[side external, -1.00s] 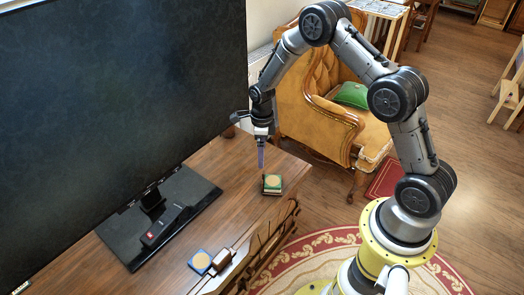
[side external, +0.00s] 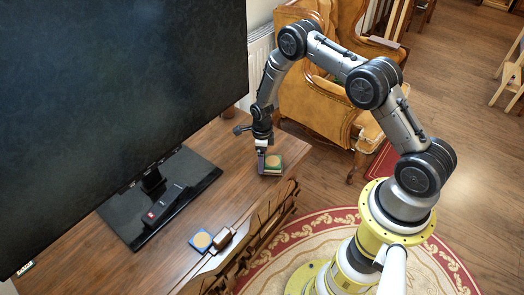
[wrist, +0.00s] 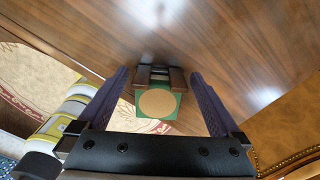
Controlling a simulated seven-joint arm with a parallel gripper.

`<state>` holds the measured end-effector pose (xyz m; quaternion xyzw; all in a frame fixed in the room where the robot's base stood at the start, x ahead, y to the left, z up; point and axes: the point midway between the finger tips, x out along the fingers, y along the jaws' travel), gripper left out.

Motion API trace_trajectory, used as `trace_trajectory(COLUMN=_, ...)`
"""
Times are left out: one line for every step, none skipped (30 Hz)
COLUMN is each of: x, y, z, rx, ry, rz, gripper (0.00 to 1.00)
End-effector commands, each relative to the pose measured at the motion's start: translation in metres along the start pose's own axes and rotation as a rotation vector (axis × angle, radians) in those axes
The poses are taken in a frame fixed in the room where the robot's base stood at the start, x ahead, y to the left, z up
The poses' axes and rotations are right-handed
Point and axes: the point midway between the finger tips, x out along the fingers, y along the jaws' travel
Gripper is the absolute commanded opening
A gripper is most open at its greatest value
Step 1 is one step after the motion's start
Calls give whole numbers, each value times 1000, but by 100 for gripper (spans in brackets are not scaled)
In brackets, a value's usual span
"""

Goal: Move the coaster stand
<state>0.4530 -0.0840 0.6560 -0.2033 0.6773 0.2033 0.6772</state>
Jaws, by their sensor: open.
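The coaster stand (side external: 280,171) is near the far right end of the wooden table. A green square coaster with a tan round centre (side external: 273,161) lies on top of it. In the wrist view the dark slatted stand (wrist: 172,76) and the green coaster (wrist: 158,103) lie between my two fingers. My gripper (wrist: 160,76) is open, with a purple finger on each side and a visible gap to the stand. In the side view my gripper (side external: 262,162) points down at the stand's left side and hides part of it.
A large dark screen (side external: 120,110) on a black base (side external: 195,176) fills the table's left side. A leather armchair (side external: 310,100) stands beyond the table. Bare tabletop lies left of the stand.

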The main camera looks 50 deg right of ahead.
Motion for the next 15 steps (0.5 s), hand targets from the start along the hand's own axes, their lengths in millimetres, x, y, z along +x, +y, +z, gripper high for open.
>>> trace_trajectory(x=3, y=0, z=0, rx=0, ry=0, rz=0, gripper=100)
trace_trajectory(x=4, y=0, z=0, rx=0, ry=0, rz=0, gripper=100)
trace_trajectory(x=6, y=0, z=0, rx=0, ry=0, rz=0, gripper=100)
trace_trajectory(x=6, y=0, z=0, rx=0, ry=0, rz=0, gripper=100)
trace_trajectory(x=6, y=0, z=0, rx=0, ry=0, rz=0, gripper=100)
trace_trajectory(x=7, y=0, z=0, rx=0, ry=0, rz=0, gripper=100)
trace_trajectory(x=7, y=0, z=0, rx=0, ry=0, rz=0, gripper=100)
trace_trajectory(x=7, y=0, z=0, rx=0, ry=0, rz=0, gripper=100)
trace_trajectory(x=7, y=0, z=0, rx=0, ry=0, rz=0, gripper=100)
trace_trajectory(x=6, y=0, z=0, rx=0, ry=0, rz=0, gripper=100)
trace_trajectory(x=6, y=0, z=0, rx=0, ry=0, rz=0, gripper=100)
trace_trajectory(x=6, y=0, z=0, rx=0, ry=0, rz=0, gripper=100)
trace_trajectory(x=6, y=0, z=0, rx=0, ry=0, rz=0, gripper=96)
trace_trajectory(x=6, y=0, z=0, rx=0, ry=0, rz=0, gripper=91)
trace_trajectory(x=6, y=0, z=0, rx=0, ry=0, rz=0, gripper=84)
